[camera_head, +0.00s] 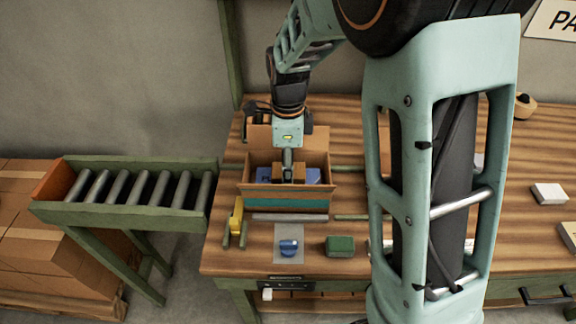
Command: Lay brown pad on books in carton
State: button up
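The open carton (246,174) stands on the wooden table, with flaps raised and a teal band on its front. Blue books (313,176) show inside it on both sides. A brown pad (298,173) is inside the carton mouth, over the middle of the books. My gripper (288,170) points straight down into the carton, its narrow fingers overlapping the pad and seeming closed on it. The far finger is hidden. I cannot tell whether the pad touches the books.
A yellow tool (237,217) stands left of the carton's front. A blue object on a grey sheet (289,257) and a green box (340,246) lie in front. A roller conveyor (140,188) adjoins the table's left. My arm hides part of the right side.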

jog(key=shift+f+b, duration=0.5)
jog(key=shift+f, duration=0.25)
jog(key=o, duration=1)
jog(key=shift+o, duration=0.2)
notch_tip(320, 180, up, 17)
jog(key=p, duration=1.1)
